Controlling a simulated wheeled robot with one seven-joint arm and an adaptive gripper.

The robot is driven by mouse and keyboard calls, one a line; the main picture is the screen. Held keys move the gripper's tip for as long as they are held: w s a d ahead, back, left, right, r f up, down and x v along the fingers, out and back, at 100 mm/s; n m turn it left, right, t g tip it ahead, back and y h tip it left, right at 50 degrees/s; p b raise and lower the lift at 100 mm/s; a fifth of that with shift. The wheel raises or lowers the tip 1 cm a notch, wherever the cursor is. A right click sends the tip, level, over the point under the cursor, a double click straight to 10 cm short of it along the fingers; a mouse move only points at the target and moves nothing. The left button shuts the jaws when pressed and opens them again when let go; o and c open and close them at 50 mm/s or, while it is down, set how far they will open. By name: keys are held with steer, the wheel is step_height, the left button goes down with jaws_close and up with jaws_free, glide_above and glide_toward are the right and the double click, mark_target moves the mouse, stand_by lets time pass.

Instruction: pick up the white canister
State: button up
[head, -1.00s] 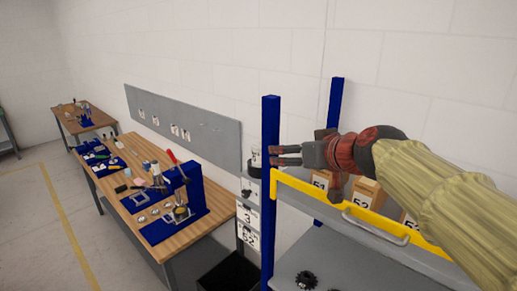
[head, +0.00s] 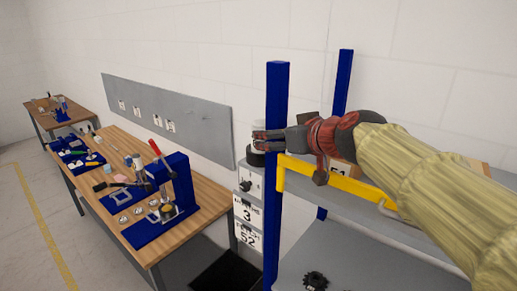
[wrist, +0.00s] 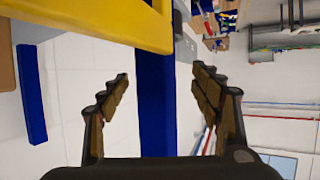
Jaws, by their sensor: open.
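My gripper (head: 264,141) is at the upper middle of the head view, in front of the blue post and pointing left. In the wrist view its two fingers (wrist: 163,78) are wide apart with nothing gripped between them.
The blue post (head: 277,200) and yellow rail (head: 342,181) of a grey shelf rack are close to my gripper. A wooden workbench (head: 210,194) with a blue press (head: 181,183) stands to the left. A black bin (head: 226,272) is low beside the rack.

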steer(key=shift+f+p+x, duration=0.15)
steer(key=shift+p+x, duration=0.35)
steer(key=shift+x, duration=1.7)
steer(key=shift+f+p+x, duration=0.15)
steer(key=shift+p+x, duration=0.3)
steer(key=shift+x, duration=1.8)
steer(key=shift+s+d, duration=0.1)
steer(key=shift+s, duration=0.05)
steer(key=shift+c, duration=0.6)
steer(key=c, duration=1.1)
